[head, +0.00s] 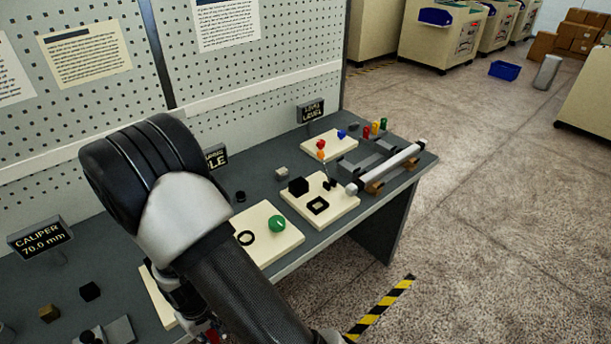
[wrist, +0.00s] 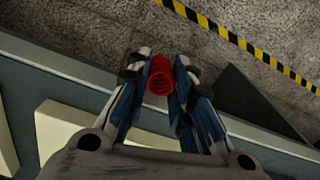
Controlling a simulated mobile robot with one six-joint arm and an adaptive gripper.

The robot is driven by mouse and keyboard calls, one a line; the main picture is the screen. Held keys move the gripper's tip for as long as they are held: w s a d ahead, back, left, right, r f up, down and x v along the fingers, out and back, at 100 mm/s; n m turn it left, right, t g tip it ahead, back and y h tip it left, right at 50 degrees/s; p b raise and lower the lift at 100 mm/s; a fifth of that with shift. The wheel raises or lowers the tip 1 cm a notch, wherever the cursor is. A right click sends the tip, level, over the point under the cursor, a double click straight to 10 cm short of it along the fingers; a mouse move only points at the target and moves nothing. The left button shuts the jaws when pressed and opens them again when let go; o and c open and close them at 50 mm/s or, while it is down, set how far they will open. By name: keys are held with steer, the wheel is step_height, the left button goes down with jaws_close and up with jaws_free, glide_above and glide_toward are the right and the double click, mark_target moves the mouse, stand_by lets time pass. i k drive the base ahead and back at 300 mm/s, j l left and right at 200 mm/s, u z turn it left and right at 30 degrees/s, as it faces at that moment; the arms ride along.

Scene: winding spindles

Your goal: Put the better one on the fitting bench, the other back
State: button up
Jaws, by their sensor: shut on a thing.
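My gripper (wrist: 163,60) is shut on a red ringed, spring-like thing (wrist: 160,82), seen between the two blue-lined fingers in the wrist view. In the head view my arm hides most of the gripper; a little red (head: 212,335) shows below the arm at the bottom edge. The long grey workbench (head: 262,190) runs along the pegboard wall. I cannot tell which surface is the fitting bench, and no second red thing like the held one is clear.
Another holds a black cube (head: 298,186) and a square frame (head: 318,205). A pale roller (head: 390,165) lies at the right edge. Floor right of the bench is open, with striped tape (head: 385,305).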

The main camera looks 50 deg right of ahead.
mark_target(311, 169)
steer(key=k+l, duration=0.1)
steer(key=l, duration=0.45)
steer(key=k+l, duration=0.1)
steer(key=l, duration=0.4)
steer(key=k+l, duration=0.1)
steer(key=l, duration=0.45)
steer(key=k+l, duration=0.1)
steer(key=l, duration=0.45)
